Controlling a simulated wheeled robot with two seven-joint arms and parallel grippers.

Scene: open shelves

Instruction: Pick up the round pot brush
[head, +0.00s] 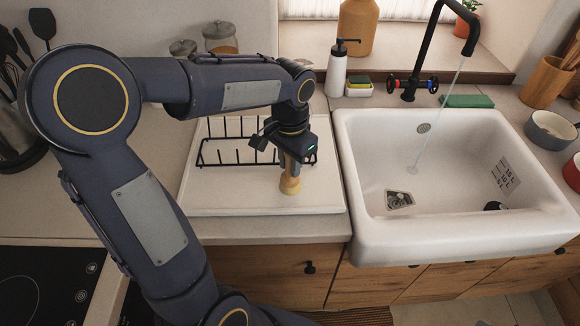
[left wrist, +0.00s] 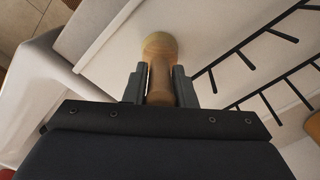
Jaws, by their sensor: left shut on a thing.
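The round pot brush (head: 290,184) has a wooden handle and a rounded, pale yellowish end. In the head view it is upright over the white drainboard left of the sink, below my left gripper (head: 291,165). In the left wrist view the brush (left wrist: 160,58) stands between the two fingers of my left gripper (left wrist: 159,85), which is shut on its handle. The upper handle is hidden by the gripper. I cannot tell whether the brush's lower end touches the drainboard. My right gripper is not in view.
A black wire rack (head: 228,152) stands on the white drainboard (head: 230,203), close behind the gripper. The white sink (head: 450,215) with a running black tap (head: 425,50) is at right. A soap bottle (head: 337,72) and glass jars (head: 220,38) stand behind. The front drainboard is clear.

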